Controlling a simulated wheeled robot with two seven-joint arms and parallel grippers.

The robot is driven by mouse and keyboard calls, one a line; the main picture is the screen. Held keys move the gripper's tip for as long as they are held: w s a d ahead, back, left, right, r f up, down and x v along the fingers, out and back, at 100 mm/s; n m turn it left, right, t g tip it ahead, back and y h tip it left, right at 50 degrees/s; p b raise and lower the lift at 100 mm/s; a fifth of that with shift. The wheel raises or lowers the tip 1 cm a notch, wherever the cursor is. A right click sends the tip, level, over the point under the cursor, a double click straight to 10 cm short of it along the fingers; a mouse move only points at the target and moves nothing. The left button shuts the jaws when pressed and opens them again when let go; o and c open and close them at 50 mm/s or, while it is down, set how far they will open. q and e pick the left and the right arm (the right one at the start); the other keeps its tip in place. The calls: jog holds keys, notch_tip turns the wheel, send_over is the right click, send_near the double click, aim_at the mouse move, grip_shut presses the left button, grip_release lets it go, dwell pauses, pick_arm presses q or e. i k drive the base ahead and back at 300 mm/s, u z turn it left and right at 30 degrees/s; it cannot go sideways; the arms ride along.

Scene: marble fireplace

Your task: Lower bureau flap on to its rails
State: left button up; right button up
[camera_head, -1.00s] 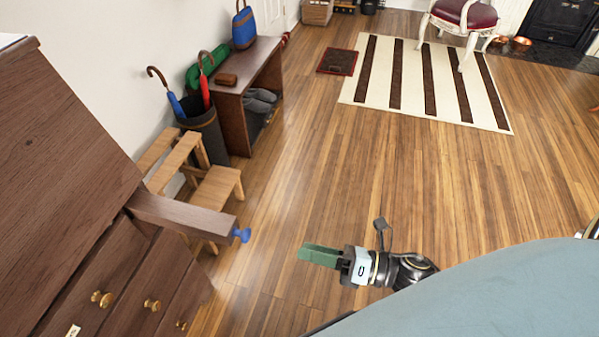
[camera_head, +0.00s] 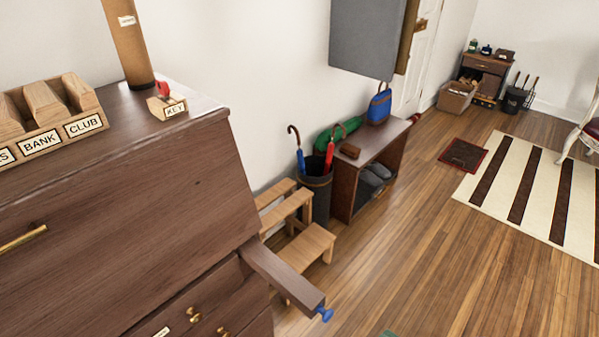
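The dark wood bureau fills the left side. Its sloping flap (camera_head: 150,215) is up against the body, with a brass bar handle (camera_head: 22,238) at the left edge of the view. One rail (camera_head: 284,274) with a blue knob (camera_head: 323,313) sticks out from the bureau's right side, below the flap. No second rail is in view. Only a green fingertip of my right gripper (camera_head: 389,333) shows at the bottom edge, right of the blue knob and apart from it; the rest is hidden. My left gripper is out of view.
On the bureau top stand a labelled wooden rack (camera_head: 50,120), a brown tube (camera_head: 128,45) and a KEY block (camera_head: 167,106). A wooden step stool (camera_head: 305,245), umbrella stand (camera_head: 317,190) and bench (camera_head: 370,165) stand behind the rail.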

aim_at(95, 257)
jog(key=k, duration=1)
